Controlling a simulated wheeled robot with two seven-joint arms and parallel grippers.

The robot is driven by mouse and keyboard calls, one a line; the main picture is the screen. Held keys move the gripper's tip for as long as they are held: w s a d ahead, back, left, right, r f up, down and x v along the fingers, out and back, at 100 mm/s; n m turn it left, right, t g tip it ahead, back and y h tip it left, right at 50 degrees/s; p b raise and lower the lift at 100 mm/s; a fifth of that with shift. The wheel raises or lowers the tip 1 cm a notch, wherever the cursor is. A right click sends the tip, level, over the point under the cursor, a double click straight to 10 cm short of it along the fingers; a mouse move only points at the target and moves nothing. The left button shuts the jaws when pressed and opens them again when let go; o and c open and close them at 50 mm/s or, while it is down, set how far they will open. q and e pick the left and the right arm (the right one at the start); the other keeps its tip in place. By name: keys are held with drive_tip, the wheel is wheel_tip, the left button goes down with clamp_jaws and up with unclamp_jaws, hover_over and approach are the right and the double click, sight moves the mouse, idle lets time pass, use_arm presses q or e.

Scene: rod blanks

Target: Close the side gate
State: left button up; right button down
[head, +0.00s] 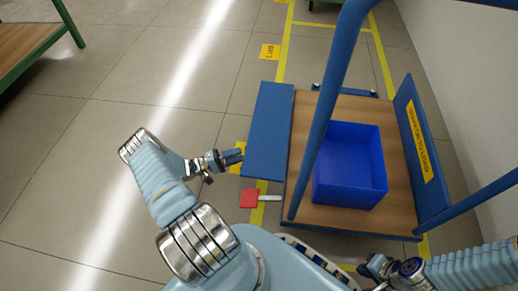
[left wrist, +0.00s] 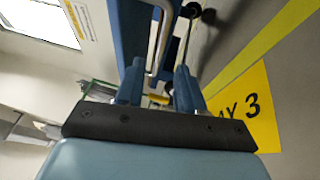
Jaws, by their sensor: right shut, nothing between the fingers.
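The side gate (head: 269,130) is a flat blue panel at the left edge of a blue-framed cart, folded outward from the wooden deck (head: 300,150). I cannot tell its exact angle. My left gripper (head: 238,157) is just left of the gate's outer edge in the head view. In the left wrist view its two fingers (left wrist: 158,88) stand apart, with a grey metal bar handle (left wrist: 153,45) beyond and between them, beside a blue panel (left wrist: 130,30). No grip on it shows. My right gripper (head: 372,270) is shut and empty near the cart's front edge.
A blue bin (head: 348,170) stands on the deck. The right side panel (head: 420,150) is upright with a yellow label. A red piece with a white stem (head: 250,198) shows below the gate. Blue frame tubes (head: 325,110) cross above the deck.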

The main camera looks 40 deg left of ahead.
sight(257, 150)
use_arm(q)
drive_tip(key=x, duration=0.8)
drive_tip(key=shift+w+d, duration=0.15)
clamp_jaws()
